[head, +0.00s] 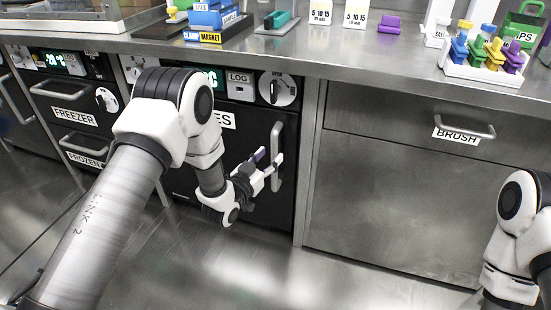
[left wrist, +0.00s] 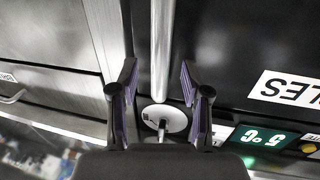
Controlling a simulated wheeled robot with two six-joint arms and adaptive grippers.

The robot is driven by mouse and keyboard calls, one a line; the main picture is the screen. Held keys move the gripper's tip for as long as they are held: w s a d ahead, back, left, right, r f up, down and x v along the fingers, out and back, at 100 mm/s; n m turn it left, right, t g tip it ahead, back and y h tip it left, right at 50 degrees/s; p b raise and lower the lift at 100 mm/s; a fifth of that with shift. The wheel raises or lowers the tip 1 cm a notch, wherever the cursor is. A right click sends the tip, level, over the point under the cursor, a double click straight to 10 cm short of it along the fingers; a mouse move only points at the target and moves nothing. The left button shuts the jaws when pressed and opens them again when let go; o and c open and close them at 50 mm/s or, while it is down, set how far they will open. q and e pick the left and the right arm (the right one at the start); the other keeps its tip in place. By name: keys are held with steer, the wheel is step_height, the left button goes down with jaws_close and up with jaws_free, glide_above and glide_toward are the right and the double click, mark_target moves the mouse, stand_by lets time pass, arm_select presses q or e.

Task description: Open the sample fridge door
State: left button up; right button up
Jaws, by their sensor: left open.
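The sample fridge door (head: 262,205) is black and looks flush in the counter front, with a label ending in "ES" (left wrist: 290,90). Its vertical metal handle (head: 277,155) is on the right side. My left gripper (head: 268,166) is open just in front of the handle. In the left wrist view the handle (left wrist: 161,45) runs up between the fingertips of the left gripper (left wrist: 156,78); contact cannot be told. A round dial with a dark knob (head: 277,89) is above the door, and also shows in the left wrist view (left wrist: 163,121). My right gripper is not in view.
A freezer drawer (head: 72,103) is to the left. A steel drawer labelled "BRUSH" (head: 455,135) is right of the fridge. The counter (head: 330,55) overhangs above and carries racks and boxes. The floor (head: 230,270) in front is clear.

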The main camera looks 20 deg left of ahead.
mark_target(272, 153)
arm_select(q)
steer(key=x, duration=0.3)
steer(key=shift+w+d+b, duration=0.1)
steer(key=shift+w+b, duration=0.25)
steer(key=shift+b, duration=0.05)
jaws_close()
steer(key=shift+s, duration=0.15)
